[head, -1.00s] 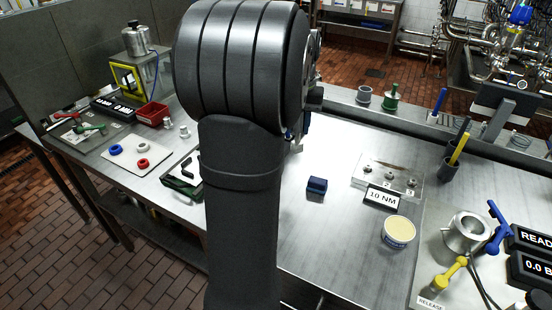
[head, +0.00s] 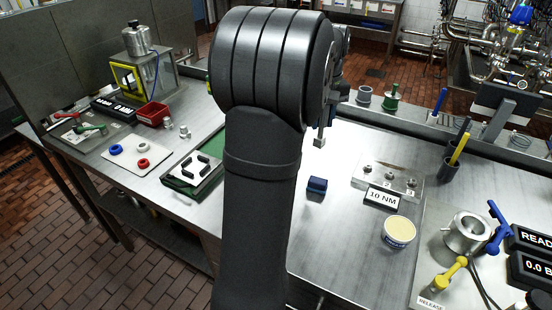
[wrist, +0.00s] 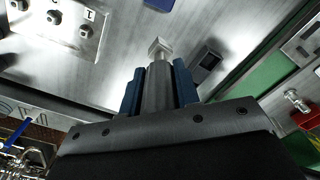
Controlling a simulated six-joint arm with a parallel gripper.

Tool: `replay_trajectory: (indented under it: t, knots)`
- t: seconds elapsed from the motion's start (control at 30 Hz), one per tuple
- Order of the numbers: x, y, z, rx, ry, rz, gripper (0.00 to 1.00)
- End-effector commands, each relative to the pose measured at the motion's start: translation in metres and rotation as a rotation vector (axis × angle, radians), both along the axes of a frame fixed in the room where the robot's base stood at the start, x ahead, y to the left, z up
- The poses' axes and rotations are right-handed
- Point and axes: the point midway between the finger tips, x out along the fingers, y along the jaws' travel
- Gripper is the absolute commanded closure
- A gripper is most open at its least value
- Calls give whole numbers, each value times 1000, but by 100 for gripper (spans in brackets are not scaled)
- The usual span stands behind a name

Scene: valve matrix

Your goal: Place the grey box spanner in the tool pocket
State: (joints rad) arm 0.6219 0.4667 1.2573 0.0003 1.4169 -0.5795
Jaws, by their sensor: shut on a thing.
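The grey box spanner (wrist: 157,75) is upright between the blue fingers of my gripper (wrist: 159,90) in the wrist view, its square end sticking out past the fingertips. In the head view the spanner's square end (head: 319,143) shows just below my gripper (head: 324,128), above the bench, behind the blue block. My gripper is shut on it. A small dark grey rectangular holder with an opening (wrist: 207,61), which looks like the tool pocket, is on the bench to the right of the spanner in the wrist view. My arm seems to hide it in the head view.
A blue block (head: 317,185) stands on bare bench. To its right are a steel block with studs (head: 410,184), a 10 NM sign (head: 382,198) and a white tub (head: 398,232). A green mat with a tray (head: 194,169) lies left of my arm. Cups (head: 364,96) stand along the back.

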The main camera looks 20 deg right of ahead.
Motion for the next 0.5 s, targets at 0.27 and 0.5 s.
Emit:
replay_trajectory:
  t: [0.27,0.5]
  knots:
    - [26,31,-9,1,1,160,100]
    - [67,64,-40,2,3,161,100]
